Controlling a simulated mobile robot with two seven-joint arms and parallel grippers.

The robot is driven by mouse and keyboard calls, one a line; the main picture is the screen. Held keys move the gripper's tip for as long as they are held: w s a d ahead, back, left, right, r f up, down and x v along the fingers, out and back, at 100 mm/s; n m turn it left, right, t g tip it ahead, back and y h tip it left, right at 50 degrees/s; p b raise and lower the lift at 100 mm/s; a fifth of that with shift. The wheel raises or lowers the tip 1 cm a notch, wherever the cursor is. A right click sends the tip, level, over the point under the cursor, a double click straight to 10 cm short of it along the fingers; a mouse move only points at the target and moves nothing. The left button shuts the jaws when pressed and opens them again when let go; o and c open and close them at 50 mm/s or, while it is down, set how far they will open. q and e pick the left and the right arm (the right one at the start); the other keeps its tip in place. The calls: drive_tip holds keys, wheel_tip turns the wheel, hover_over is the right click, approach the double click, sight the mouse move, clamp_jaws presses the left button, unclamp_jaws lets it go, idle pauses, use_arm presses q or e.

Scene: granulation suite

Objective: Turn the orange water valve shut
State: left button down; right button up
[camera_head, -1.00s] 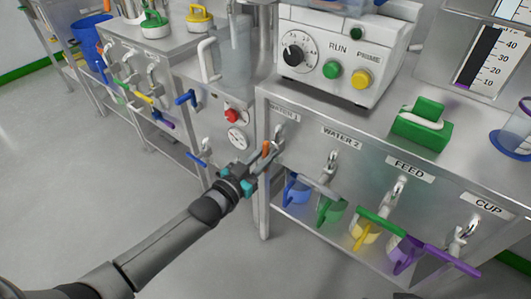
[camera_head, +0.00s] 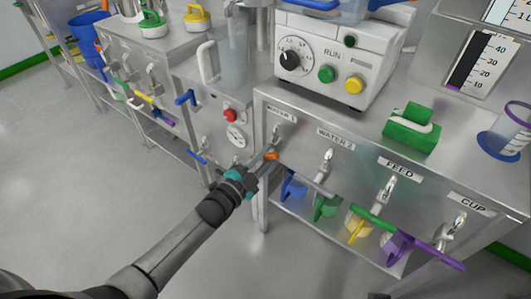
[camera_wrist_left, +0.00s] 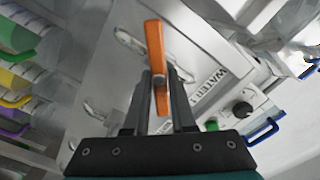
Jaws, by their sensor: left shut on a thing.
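The orange water valve handle (camera_head: 271,156) is on the front panel below the WATER 1 label (camera_head: 281,114). In the head view it lies nearly level, partly hidden by my gripper. My left gripper (camera_head: 262,163) reaches it from the left and is shut on it. In the left wrist view the orange handle (camera_wrist_left: 155,45) stands between the two dark fingers (camera_wrist_left: 160,95) and extends beyond their tips. My right gripper is not in view.
To the right on the same panel are the WATER 2 valve (camera_head: 325,167), the green FEED lever (camera_head: 372,218) and the purple CUP lever (camera_head: 435,255). Coloured jugs stand on the shelf below. A pump unit (camera_head: 335,60) sits on the bench. The floor at left is clear.

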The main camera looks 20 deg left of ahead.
use_arm(q)
drive_tip(key=m, duration=0.2)
drive_tip(key=shift+d+f+m, duration=0.1)
drive_tip(key=shift+f+m, duration=0.1)
drive_tip(key=shift+m, duration=0.2)
drive_tip(key=shift+f+m, duration=0.1)
drive_tip(key=shift+m, duration=1.1)
drive_tip(key=shift+s+f+m+b, duration=0.1)
drive_tip(key=shift+m+b, duration=0.3)
drive_tip(key=shift+m, duration=0.8)
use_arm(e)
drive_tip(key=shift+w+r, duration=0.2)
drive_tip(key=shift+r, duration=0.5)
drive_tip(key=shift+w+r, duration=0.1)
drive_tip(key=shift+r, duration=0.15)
use_arm(q)
drive_tip(key=c, duration=0.8)
unclamp_jaws()
drive_tip(key=shift+o, duration=0.2)
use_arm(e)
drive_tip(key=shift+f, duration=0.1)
